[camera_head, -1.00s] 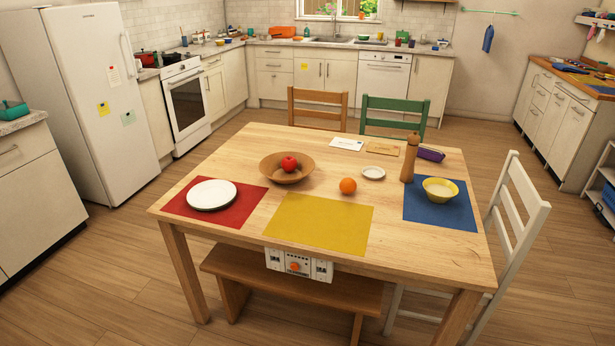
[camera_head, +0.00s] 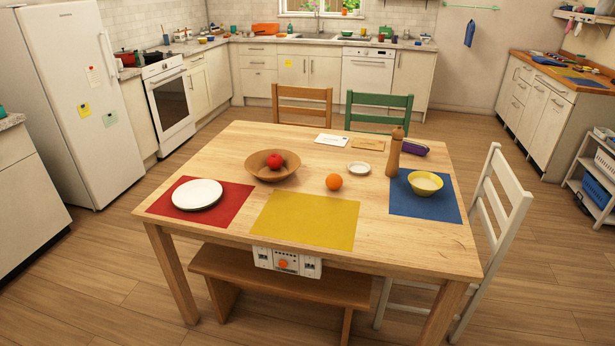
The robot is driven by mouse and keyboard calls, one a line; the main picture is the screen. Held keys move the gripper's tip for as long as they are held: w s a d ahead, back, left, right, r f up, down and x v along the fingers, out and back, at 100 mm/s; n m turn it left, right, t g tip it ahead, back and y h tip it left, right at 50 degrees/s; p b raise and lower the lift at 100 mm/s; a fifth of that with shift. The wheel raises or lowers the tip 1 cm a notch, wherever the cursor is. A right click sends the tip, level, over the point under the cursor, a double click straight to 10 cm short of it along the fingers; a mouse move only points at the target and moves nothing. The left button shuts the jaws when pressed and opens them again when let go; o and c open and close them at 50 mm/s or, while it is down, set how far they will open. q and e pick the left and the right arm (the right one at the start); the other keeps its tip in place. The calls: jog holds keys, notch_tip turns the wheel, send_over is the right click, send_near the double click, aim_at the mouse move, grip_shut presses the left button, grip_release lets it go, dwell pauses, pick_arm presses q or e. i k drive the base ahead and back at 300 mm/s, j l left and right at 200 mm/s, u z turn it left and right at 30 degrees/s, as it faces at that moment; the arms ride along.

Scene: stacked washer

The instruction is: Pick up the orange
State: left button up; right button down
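The orange (camera_head: 333,181) rests on the wooden table (camera_head: 300,215), just beyond the yellow placemat (camera_head: 305,220). It stands alone, with a small white dish (camera_head: 359,168) behind it to the right and a wooden bowl (camera_head: 268,172) to its left. Neither of my grippers shows in the head view.
A red apple (camera_head: 276,160) lies in the bowl. A pepper mill (camera_head: 394,152) and an eggplant (camera_head: 413,148) stand and lie right of the orange. A yellow bowl (camera_head: 425,184) sits on the blue mat. A bench (camera_head: 280,281) and white chair (camera_head: 497,225) flank the table.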

aim_at(333, 182)
jog(key=i+l+u, duration=0.15)
jog(key=i+u, duration=0.15)
jog(key=i, duration=0.2)
jog(key=i+l+u, duration=0.3)
jog(key=i, duration=0.2)
